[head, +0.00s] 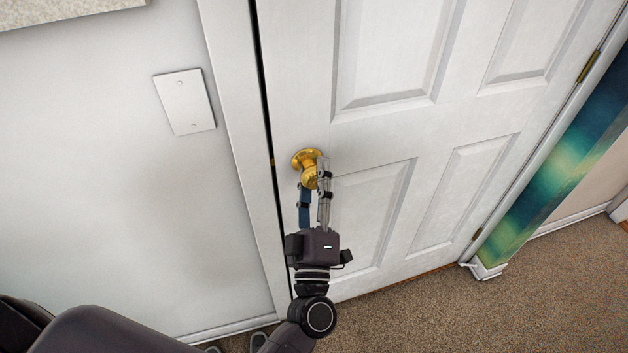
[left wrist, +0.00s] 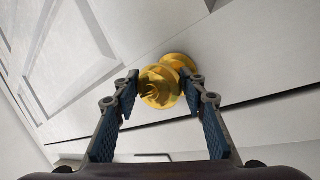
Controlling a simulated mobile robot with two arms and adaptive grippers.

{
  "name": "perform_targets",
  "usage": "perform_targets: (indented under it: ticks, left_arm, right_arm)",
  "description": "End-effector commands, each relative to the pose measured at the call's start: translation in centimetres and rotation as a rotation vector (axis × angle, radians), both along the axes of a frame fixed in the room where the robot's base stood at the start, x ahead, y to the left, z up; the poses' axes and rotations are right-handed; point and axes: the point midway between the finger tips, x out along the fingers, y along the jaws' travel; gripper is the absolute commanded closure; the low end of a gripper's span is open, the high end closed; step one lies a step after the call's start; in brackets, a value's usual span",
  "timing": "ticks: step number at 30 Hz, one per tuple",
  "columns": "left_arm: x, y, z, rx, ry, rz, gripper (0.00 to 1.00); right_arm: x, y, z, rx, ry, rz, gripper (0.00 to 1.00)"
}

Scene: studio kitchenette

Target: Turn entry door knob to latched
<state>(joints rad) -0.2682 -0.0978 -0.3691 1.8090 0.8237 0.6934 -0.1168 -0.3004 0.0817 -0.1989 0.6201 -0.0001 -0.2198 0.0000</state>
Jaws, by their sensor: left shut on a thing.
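The entry door (head: 300,110) is a white panelled door, and a dark gap runs along its left edge by the frame. Its brass knob (head: 305,160) sits near that left edge. My left gripper (head: 316,182) reaches up to the knob from below and is shut on it, with one finger on each side. In the left wrist view the gold knob (left wrist: 161,86) lies between the two fingertips (left wrist: 163,90), with its round base plate against the door behind. The fingers cover part of the knob in the head view. My right gripper is not in view.
A white blank wall plate (head: 185,101) is on the wall left of the door frame (head: 235,110). Hinges (head: 588,66) show on the door's right edge. Brown carpet (head: 420,315) lies open below. A blue-green panel (head: 565,150) stands at the right.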

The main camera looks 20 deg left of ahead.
Motion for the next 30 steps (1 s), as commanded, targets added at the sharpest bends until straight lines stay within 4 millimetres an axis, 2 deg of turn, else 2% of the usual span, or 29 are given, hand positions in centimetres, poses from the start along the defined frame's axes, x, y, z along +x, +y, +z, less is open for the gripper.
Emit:
perform_targets:
  ticks: [13,14,18,26,30]
  left_arm:
    - [0.09,-0.05,0.49,-0.01,-0.015,-0.002,0.85]
    - [0.09,-0.04,0.5,-0.01,-0.015,-0.002,0.6]
    - [0.08,-0.02,0.44,-0.01,-0.014,-0.001,0.46]
    - [0.0,0.01,0.19,-0.01,-0.009,0.0,0.46]
    - [-0.9,-0.25,-0.31,-0.008,-0.006,0.0,0.46]
  right_arm:
    - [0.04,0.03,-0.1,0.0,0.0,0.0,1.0]
    - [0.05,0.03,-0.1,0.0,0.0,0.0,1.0]
    - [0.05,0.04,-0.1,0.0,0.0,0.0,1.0]
    - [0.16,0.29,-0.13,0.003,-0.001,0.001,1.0]
    - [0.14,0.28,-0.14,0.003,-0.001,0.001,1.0]
